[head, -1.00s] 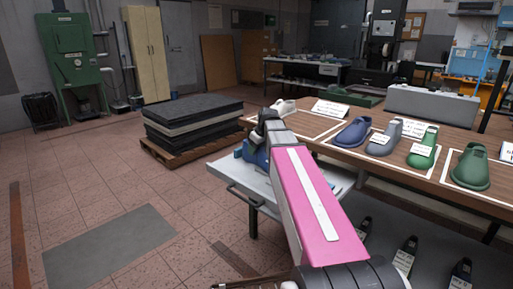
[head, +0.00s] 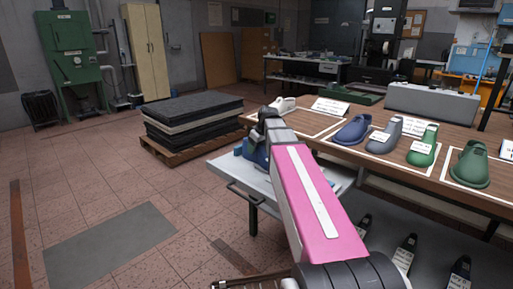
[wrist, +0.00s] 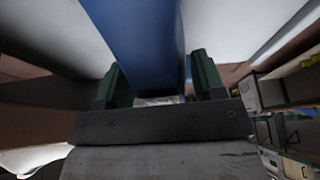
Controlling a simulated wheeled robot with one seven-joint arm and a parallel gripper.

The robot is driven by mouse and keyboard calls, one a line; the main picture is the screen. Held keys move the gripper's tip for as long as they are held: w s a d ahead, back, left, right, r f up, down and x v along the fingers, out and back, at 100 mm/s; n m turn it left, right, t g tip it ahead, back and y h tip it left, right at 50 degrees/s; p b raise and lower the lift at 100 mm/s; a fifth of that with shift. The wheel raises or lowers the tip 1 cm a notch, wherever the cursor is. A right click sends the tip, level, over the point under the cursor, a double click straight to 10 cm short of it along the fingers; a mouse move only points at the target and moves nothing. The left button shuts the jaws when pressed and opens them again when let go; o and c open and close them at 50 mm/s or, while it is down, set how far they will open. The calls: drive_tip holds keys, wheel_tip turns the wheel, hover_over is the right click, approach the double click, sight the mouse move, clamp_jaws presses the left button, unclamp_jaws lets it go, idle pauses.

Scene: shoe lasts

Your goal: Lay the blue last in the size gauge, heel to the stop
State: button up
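My gripper (wrist: 160,85) has a dark green finger on each side of a blue body, which I take to be the blue last (wrist: 140,35). The fingers sit close against its sides, so the gripper looks shut on it. The last fills the upper middle of the wrist view. In the head view a blue part of it (head: 256,153) shows below and left of my wrist, over a pale side table (head: 235,173). My pink arm link hides much of that area. I cannot make out the size gauge or its stop.
A wooden bench (head: 336,157) at the right carries a dark blue shoe (head: 353,131), a grey one (head: 384,138), a green one (head: 423,150) and a dark green one (head: 469,166) within white outlines. Stacked dark slabs (head: 190,122) lie on a pallet. The left floor is open.

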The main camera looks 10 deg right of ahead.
drive_tip(key=shift+o, duration=1.2)
drive_tip(key=v, duration=1)
drive_tip(key=shift+s+d+r, duration=0.1)
drive_tip(key=shift+s+r, duration=0.05)
drive_tip(key=shift+r, duration=0.2)
